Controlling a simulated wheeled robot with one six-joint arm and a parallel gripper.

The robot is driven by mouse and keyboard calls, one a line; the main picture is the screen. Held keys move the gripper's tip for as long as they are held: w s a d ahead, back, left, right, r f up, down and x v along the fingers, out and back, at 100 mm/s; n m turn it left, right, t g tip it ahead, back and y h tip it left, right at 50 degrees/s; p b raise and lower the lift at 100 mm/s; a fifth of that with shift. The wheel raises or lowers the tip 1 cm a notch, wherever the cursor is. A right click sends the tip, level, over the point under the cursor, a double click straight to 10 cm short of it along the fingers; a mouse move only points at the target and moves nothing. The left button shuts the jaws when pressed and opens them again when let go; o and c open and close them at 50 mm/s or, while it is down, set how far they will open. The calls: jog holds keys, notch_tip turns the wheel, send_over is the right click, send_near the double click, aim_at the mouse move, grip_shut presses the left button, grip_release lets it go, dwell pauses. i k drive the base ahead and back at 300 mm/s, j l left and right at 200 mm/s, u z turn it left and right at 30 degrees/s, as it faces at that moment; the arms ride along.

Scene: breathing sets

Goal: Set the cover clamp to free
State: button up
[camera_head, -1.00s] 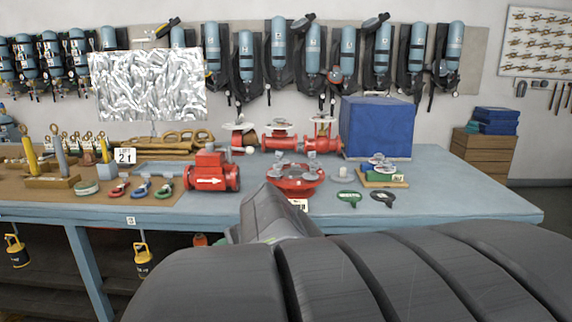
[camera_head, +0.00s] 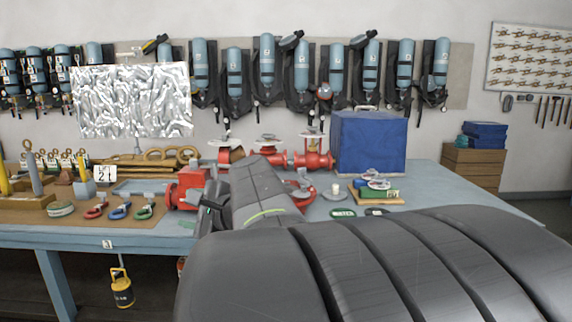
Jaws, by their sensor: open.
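A round red flanged fitting with grey knobs (camera_head: 304,194) stands on the blue bench, largely hidden behind my arm. It may carry the cover clamp, but I cannot make out a clamp or its setting. A red boxy valve body (camera_head: 192,181) stands to its left, partly covered by my arm. My gripper (camera_head: 211,209) shows only as a small dark part at the left side of my arm, in front of the valve body. Its jaws are open, and I see nothing held. The fingertips are not clear.
A blue box (camera_head: 370,143) stands at the back right of the bench (camera_head: 445,190). Red pipe valves (camera_head: 312,160) stand left of it. Coloured shackles (camera_head: 120,211) lie on the left. Green and black tags (camera_head: 343,213) lie at the front. The bench's right end is clear.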

aim_at(214, 166)
jog(key=i+j+z, duration=0.15)
jog(key=i+z, duration=0.2)
jog(key=i, duration=0.5)
